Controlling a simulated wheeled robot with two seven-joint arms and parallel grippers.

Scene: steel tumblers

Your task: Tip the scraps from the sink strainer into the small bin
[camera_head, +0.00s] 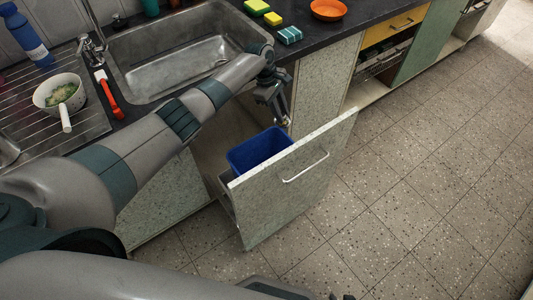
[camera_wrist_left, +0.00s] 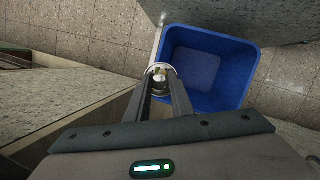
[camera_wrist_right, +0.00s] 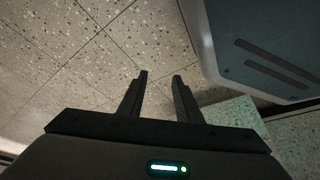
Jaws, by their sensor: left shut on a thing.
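My left gripper (camera_head: 283,117) is shut on the sink strainer (camera_wrist_left: 160,70), a small round metal cup with greenish scraps showing in it. In the left wrist view the strainer is between the fingertips (camera_wrist_left: 161,78), overlapping the left rim of the blue bin in the picture; its height above the rim is unclear. The small blue bin (camera_head: 245,158) stands in the pulled-out drawer, and its inside (camera_wrist_left: 197,68) looks empty. In the head view the strainer is too small to make out clearly. My right gripper (camera_wrist_right: 161,76) is open and empty above the floor.
The drawer front (camera_head: 300,185) stands out into the room. The sink (camera_head: 180,65) is behind my left arm.

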